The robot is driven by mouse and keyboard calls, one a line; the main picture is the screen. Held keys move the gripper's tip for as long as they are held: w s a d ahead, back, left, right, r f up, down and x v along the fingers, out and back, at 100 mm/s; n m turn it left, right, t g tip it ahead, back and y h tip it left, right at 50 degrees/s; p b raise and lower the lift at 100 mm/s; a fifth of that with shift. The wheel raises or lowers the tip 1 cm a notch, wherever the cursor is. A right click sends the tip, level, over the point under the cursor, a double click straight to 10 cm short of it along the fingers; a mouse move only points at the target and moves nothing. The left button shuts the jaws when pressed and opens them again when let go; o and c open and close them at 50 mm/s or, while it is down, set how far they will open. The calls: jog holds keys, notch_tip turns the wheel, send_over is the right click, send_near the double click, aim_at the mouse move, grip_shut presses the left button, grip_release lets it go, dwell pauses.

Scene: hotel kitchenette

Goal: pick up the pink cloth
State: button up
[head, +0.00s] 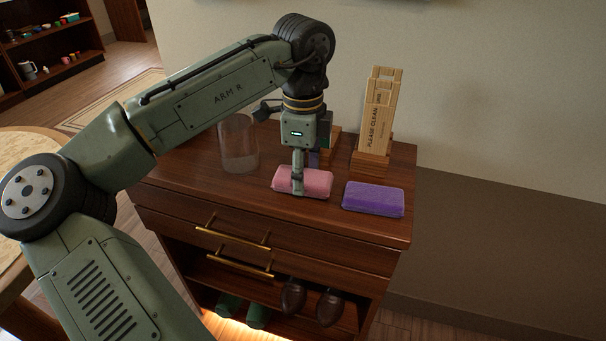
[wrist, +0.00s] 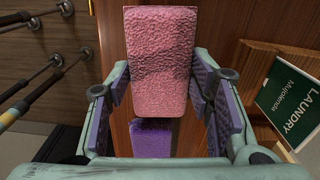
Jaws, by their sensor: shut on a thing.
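The pink cloth (head: 317,184) is a thick, folded block at the middle of the dark wooden cabinet top. My gripper (head: 298,187) points down over it, with a finger against its near side. In the wrist view the pink cloth (wrist: 160,50) sits between both fingers of my gripper (wrist: 161,82), which are shut on its sides. I cannot tell whether its underside touches the wood. The purple cloth (head: 373,199), similar in shape, lies apart to the right; a purple piece also shows below the pink one in the wrist view (wrist: 152,139).
A clear glass cylinder (head: 238,145) stands left of my gripper. A wooden sign holder (head: 379,120) stands behind the purple cloth. A green laundry sign (wrist: 289,100) is at the right of the wrist view. Brass-handled drawers (head: 222,236) face front, with brown shoes (head: 293,298) below.

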jog(key=shift+r, duration=0.4)
notch_tip(320, 180, up, 2)
jog(key=shift+s+r, duration=0.1)
jog(key=shift+r, duration=0.05)
jog(key=s+r+b, duration=0.1)
jog(key=s+b, duration=0.1)
jog(key=s, duration=1.4)
jog(key=shift+a+r, duration=0.15)
jog(key=shift+a, duration=0.1)
jog(key=o, duration=0.6)
jog(key=c, duration=0.5)
jog(key=shift+w, duration=0.15)
